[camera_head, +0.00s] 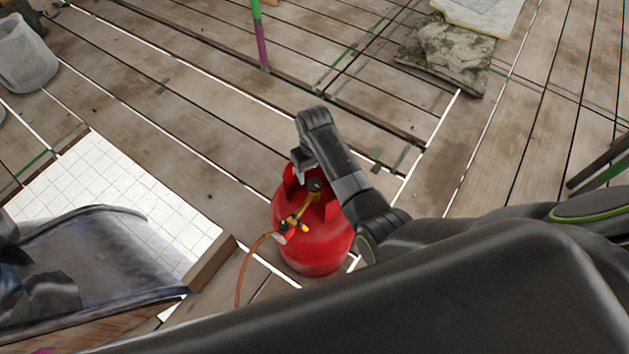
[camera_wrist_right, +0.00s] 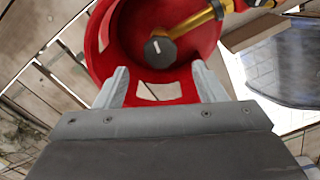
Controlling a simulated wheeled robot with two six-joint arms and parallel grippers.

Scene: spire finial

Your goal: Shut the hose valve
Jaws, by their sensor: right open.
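A red gas cylinder (camera_head: 316,242) stands on the plank floor in the middle of the head view, and its red collar also fills the top of the right wrist view (camera_wrist_right: 205,40). The hose valve shows as a dark round knob (camera_head: 315,185) on a brass fitting, inside the collar; in the right wrist view the knob (camera_wrist_right: 160,51) has a white mark. An orange hose (camera_head: 243,268) runs from the regulator down to the left. My right gripper (camera_head: 303,166) is at the collar's top. In the right wrist view its two grey fingers (camera_wrist_right: 160,88) are apart, with the collar's edge and slot between or just beyond them. My left gripper is not seen.
White tiles (camera_head: 110,180) and a dark, glossy sheet (camera_head: 90,255) lie left of the cylinder. A grey bucket (camera_head: 27,55) stands at far left. A green and purple pole (camera_head: 259,35) and a stone block (camera_head: 446,55) are behind. Planks around the cylinder are mostly clear.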

